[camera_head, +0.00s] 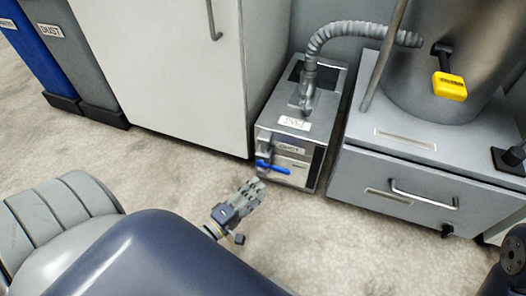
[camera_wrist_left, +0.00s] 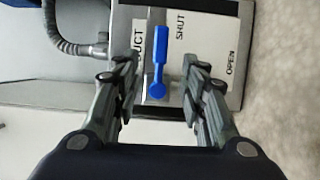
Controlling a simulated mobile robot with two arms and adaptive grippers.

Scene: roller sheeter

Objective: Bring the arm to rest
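My left gripper (camera_head: 254,190) is in front of a grey metal dust box (camera_head: 265,133), apart from it and just below its blue lever (camera_head: 273,168). In the left wrist view my left gripper (camera_wrist_left: 160,60) has its two fingers wide apart with nothing held. The blue lever (camera_wrist_left: 160,65) shows beyond and between the fingers, with clear gaps on both sides. The words SHUT and OPEN are printed on the panel (camera_wrist_left: 211,40) beside the lever. My right gripper is not in view.
A ribbed grey hose (camera_head: 345,30) runs from the box top to the right. A grey drawer cabinet (camera_head: 415,165) with a metal drum stands right. A white cabinet (camera_head: 170,70) and bins (camera_head: 75,50) stand left. Floor (camera_head: 300,235) in front is clear.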

